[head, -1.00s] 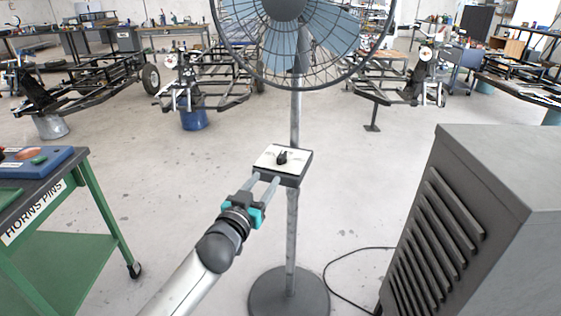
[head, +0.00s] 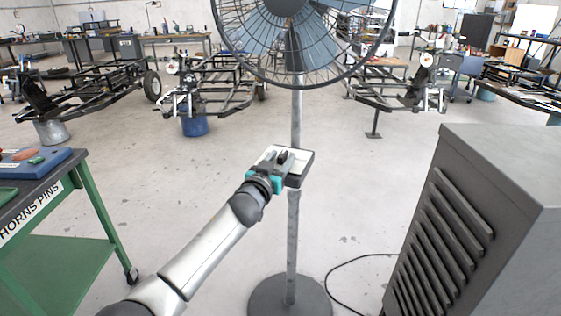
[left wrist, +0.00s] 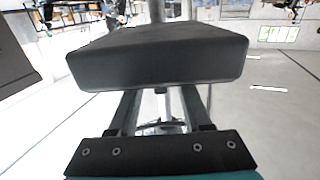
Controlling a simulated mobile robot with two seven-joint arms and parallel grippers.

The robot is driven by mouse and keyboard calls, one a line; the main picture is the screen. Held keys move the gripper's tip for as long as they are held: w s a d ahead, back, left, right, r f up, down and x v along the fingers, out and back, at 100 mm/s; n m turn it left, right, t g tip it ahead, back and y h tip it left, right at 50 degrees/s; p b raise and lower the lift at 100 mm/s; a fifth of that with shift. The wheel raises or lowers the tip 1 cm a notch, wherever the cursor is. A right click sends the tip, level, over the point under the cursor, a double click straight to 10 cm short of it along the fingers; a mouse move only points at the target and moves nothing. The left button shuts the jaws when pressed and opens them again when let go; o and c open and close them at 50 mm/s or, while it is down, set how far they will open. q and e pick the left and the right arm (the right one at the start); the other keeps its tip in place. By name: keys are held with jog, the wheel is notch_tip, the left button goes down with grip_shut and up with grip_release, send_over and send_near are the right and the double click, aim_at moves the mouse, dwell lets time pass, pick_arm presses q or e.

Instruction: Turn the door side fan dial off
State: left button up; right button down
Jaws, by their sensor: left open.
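The standing fan's control box (head: 298,180) is mounted on its pole, with a pale top panel (head: 304,158). A small dark dial (head: 282,157) sits on that panel and is partly hidden. My left gripper (head: 280,161) is open, its fingers reaching over the near left part of the panel, around or beside the dial; I cannot tell whether they touch it. In the left wrist view the dark box (left wrist: 158,66) fills the upper middle. It hides the fingertips and the dial is not seen there. My right gripper is not in view.
The caged fan (head: 295,35) stands above the box, its round base (head: 290,298) on the floor. A louvred grey cabinet (head: 480,215) stands at right, a green cart (head: 60,255) at left. A cable lies beside the base. Floor around the pole is mostly clear.

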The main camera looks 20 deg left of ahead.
pick_arm(q)
jog(key=shift+c, duration=0.4)
grip_shut()
